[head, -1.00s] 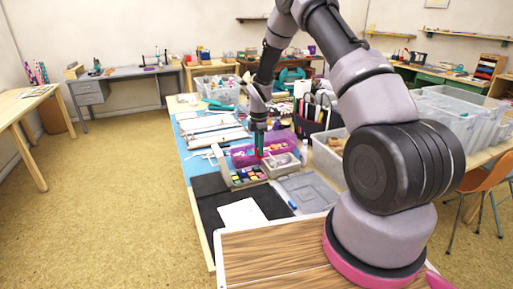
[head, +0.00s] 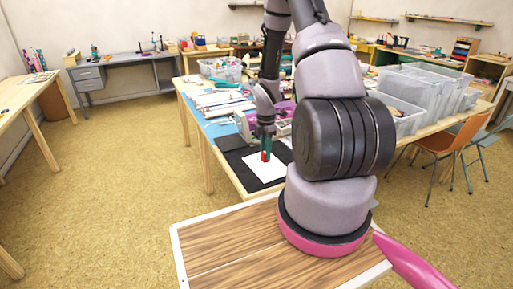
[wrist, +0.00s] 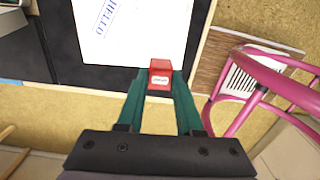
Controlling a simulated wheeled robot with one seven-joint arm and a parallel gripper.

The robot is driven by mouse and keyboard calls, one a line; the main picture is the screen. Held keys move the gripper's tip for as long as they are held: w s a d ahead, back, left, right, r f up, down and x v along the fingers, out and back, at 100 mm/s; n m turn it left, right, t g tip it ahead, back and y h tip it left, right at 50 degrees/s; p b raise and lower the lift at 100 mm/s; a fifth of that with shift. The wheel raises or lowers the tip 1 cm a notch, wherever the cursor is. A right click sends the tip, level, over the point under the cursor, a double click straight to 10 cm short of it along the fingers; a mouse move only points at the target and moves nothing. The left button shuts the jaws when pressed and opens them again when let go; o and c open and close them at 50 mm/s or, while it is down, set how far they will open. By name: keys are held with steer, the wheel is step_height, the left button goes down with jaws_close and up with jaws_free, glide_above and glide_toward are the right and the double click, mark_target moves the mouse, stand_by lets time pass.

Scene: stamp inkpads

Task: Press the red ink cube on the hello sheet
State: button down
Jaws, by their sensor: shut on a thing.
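The red ink cube (head: 265,157) is held between the green fingertips of my gripper (head: 266,146), which is shut on it. In the wrist view the red cube (wrist: 160,77) shows a small white label and sits between the fingertips (wrist: 160,86). The hello sheet (head: 262,174) is white and lies on a black mat. In the wrist view the sheet (wrist: 150,30) carries blue HELLO lettering at its left side. The cube appears over the sheet's lower edge there. I cannot tell whether the cube touches the paper.
The black mat (wrist: 65,45) lies around the sheet near the table's edge. Trays, supplies and clear plastic bins (head: 402,116) stand farther back and right. An orange chair (head: 445,145) stands at the right. The floor at left is clear.

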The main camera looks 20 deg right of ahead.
steer(key=shift+s+a+f, duration=0.1)
steer(key=shift+s+f, duration=0.05)
steer(key=shift+f, duration=0.4)
glide_above(265, 174)
steer(key=shift+s+a+f, duration=0.1)
steer(key=shift+a+f, duration=0.05)
steer(key=shift+f, duration=2.3)
steer(key=shift+f, duration=0.5)
steer(key=shift+r, duration=0.2)
steer(key=shift+r, duration=0.35)
steer(key=shift+r, duration=0.1)
steer(key=shift+r, duration=2.7)
